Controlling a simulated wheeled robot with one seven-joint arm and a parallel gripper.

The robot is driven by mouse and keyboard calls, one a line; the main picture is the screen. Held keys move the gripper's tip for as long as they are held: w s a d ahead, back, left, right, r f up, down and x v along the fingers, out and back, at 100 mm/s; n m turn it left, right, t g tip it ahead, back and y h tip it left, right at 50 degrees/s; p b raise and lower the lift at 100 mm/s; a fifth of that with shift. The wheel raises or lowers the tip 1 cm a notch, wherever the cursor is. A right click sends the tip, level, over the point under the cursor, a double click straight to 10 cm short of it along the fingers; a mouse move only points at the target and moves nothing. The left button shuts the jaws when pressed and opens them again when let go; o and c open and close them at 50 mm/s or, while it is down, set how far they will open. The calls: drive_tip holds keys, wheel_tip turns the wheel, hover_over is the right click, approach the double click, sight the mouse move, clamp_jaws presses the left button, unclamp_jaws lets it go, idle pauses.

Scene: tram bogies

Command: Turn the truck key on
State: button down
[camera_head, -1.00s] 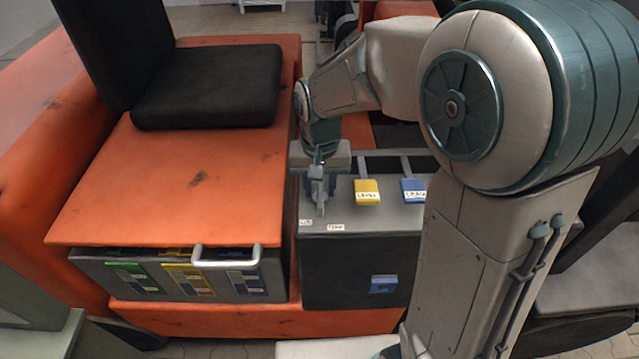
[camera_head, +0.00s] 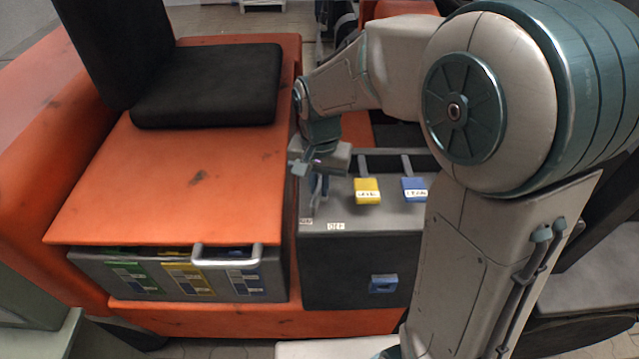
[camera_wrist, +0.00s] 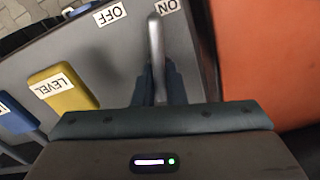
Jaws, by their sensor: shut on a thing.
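The key (camera_wrist: 155,40) is a thin grey metal lever on the dark grey control box (camera_head: 350,265). My gripper (camera_wrist: 158,85) is shut on it in the wrist view. The key's free end reaches the "ON" label (camera_wrist: 168,6). The "OFF" label (camera_wrist: 110,14) lies to its left in that view. In the head view my gripper (camera_head: 318,186) is at the box's left end, turned at the wrist. The key is hard to make out there between the fingers.
A yellow lever (camera_head: 367,191) labelled "LEVEL" and a blue lever (camera_head: 413,188) stand on the box right of my gripper. The orange truck body (camera_head: 170,195) with a black seat (camera_head: 210,85) is at left. A drawer with a handle (camera_head: 227,261) sits below.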

sight(318, 183)
drive_tip(key=m, duration=0.4)
drive_tip(key=shift+a+m, duration=0.1)
drive_tip(key=shift+m, duration=0.2)
drive_tip(key=m+b, duration=0.1)
drive_tip(key=m, duration=0.3)
drive_tip(key=shift+w, duration=0.15)
drive_tip(key=shift+m, duration=0.3)
drive_tip(key=c, duration=1.5)
unclamp_jaws()
drive_tip(key=shift+r, duration=0.1)
wheel_tip(318, 183, up, 14)
drive_tip(key=shift+f, duration=0.15)
drive_tip(key=s+d+f+n+t, duration=0.1)
drive_tip(key=s+d+f+n, duration=0.2)
drive_tip(key=s+d+n, duration=0.1)
drive_tip(key=s+d+f+n+t, duration=0.1)
drive_tip(key=s+d+f+n, duration=0.2)
drive_tip(key=s+d+n, duration=0.1)
drive_tip(key=s+d+f+n+t, duration=0.1)
drive_tip(key=s+d+f+n, duration=0.2)
drive_tip(key=s+d+n, duration=0.1)
drive_tip(key=shift+s+d+n, duration=0.2)
drive_tip(key=shift+s+n, duration=0.1)
drive_tip(key=shift+s, duration=0.55)
